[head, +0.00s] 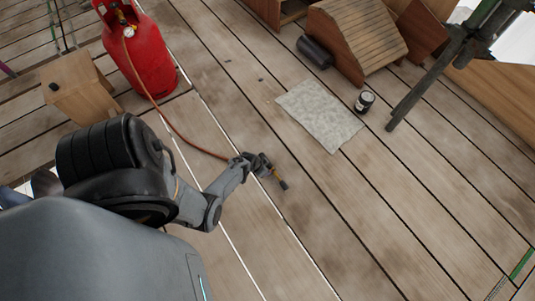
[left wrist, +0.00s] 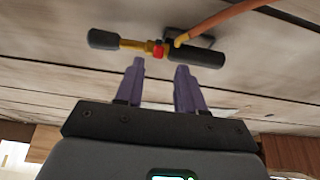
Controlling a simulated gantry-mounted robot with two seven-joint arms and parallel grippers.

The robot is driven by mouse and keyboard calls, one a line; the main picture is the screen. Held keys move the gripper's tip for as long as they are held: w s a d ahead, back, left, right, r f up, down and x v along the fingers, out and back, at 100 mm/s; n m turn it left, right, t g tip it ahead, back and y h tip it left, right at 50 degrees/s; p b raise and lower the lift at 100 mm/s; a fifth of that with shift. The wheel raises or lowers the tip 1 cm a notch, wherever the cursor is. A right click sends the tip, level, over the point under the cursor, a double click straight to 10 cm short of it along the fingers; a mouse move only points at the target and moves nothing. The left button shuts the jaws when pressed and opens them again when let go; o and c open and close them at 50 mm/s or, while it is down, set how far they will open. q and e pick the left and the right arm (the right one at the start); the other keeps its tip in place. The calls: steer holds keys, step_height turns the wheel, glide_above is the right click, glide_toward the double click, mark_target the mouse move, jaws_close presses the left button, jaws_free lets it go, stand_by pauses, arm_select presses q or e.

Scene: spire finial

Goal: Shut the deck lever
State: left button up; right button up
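A gas torch with black ends, a brass middle and a small red part (left wrist: 158,50) lies across the left wrist view, just beyond my fingertips. An orange hose joins it. In the head view its dark end (head: 283,185) shows past my gripper, and the rest is mostly hidden. My left gripper (left wrist: 160,66) has its purple fingers apart with nothing between them; in the head view it is over the deck at the torch (head: 263,165). I cannot make out which part is the deck lever. My right gripper is not in view.
A red gas cylinder (head: 146,55) with a gauge stands at upper left, its hose running over the planks. A wooden box (head: 75,85) is beside it. A grey sheet (head: 320,115), a dark can (head: 365,101) and a slatted wooden piece (head: 355,35) are farther right.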

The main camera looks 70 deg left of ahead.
arm_select(q)
steer(key=b+x, duration=0.2)
steer(key=x, duration=0.1)
steer(key=shift+w+d+f, duration=0.15)
steer(key=shift+w+f, duration=0.15)
steer(key=shift+f+b, duration=0.4)
steer(key=shift+b, duration=0.1)
steer(key=shift+w, duration=0.15)
steer(key=shift+c, duration=0.3)
jaws_close()
